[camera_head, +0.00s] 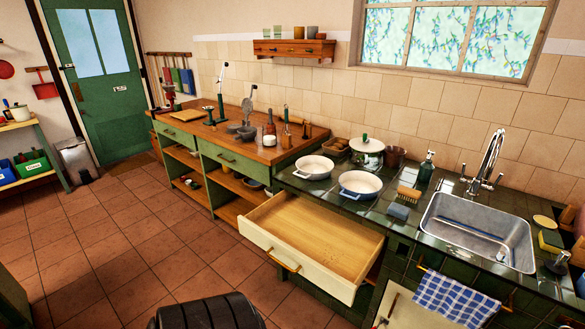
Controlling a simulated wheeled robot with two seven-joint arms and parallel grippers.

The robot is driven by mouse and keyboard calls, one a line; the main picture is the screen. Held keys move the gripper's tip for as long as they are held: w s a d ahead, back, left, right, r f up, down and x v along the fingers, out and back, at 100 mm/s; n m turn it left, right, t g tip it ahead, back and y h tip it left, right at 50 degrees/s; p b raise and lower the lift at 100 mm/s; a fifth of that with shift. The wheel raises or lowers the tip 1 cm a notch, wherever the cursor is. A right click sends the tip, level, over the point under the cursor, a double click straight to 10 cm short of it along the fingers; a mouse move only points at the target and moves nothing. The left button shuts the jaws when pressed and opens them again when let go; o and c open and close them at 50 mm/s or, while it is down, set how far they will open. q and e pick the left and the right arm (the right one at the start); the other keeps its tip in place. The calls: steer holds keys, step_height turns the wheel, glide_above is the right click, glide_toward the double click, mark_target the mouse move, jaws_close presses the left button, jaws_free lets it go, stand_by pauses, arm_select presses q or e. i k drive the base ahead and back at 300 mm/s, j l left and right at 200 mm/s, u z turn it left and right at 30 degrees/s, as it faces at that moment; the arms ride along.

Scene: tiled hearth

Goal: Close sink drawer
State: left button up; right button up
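The sink drawer (323,231) is pulled far out from under the dark tiled counter, left of the sink (478,225). It has a cream front (280,262), a bare wooden bottom and nothing inside. Its brass handle (283,260) sits on the front, facing the floor area. Neither of my grippers shows in the head view. A dark rounded shape (208,312) at the bottom edge appears to be part of my own body.
A checked blue towel (455,299) hangs below the sink. A wooden workbench (234,150) adjoins at left. The tiled floor (150,240) before the drawer is clear.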

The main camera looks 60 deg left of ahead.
mark_target(335, 252)
steer(key=u, duration=2)
